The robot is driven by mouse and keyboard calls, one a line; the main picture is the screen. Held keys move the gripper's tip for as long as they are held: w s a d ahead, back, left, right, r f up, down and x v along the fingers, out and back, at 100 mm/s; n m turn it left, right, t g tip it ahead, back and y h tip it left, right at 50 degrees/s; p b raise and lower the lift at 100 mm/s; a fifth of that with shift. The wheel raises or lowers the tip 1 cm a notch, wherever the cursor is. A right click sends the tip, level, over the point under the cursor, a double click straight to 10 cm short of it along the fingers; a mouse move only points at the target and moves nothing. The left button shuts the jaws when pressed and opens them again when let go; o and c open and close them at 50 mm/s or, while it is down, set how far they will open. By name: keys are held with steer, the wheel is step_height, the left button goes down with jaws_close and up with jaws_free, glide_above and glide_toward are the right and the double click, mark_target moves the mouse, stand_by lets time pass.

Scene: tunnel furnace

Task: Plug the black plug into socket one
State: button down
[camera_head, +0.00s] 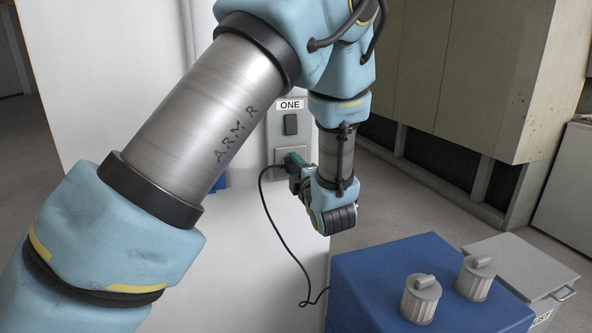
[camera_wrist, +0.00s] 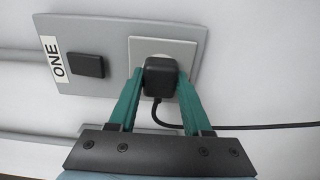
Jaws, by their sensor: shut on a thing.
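The black plug (camera_wrist: 160,77) sits between the green fingers of my gripper (camera_wrist: 158,85), which is shut on it. The plug is up against the square socket plate (camera_wrist: 189,52) of socket one; its front face and pins are hidden, so I cannot tell how deep it sits. The grey panel (camera_wrist: 95,22) carries a label ONE (camera_wrist: 55,58) and a black switch (camera_wrist: 86,65). In the head view the label (camera_head: 290,104) and switch (camera_head: 291,125) are above the socket, and my gripper (camera_head: 293,161) reaches it from the right.
The plug's black cord (camera_head: 277,225) hangs down along the white wall. A blue-topped surface (camera_head: 385,265) with two ribbed metal canisters (camera_head: 421,299) (camera_head: 475,279) stands at the lower right. A grey lidded bin (camera_head: 520,262) is beside it. A beige cabinet (camera_head: 470,60) hangs at the upper right.

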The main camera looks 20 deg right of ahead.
steer(key=shift+c, duration=1.3)
jaws_free()
steer(key=s+a+b, duration=0.1)
steer(key=s+b, duration=0.2)
steer(key=s, duration=0.7)
steer(key=shift+s+a, duration=0.2)
steer(key=shift+s, duration=0.2)
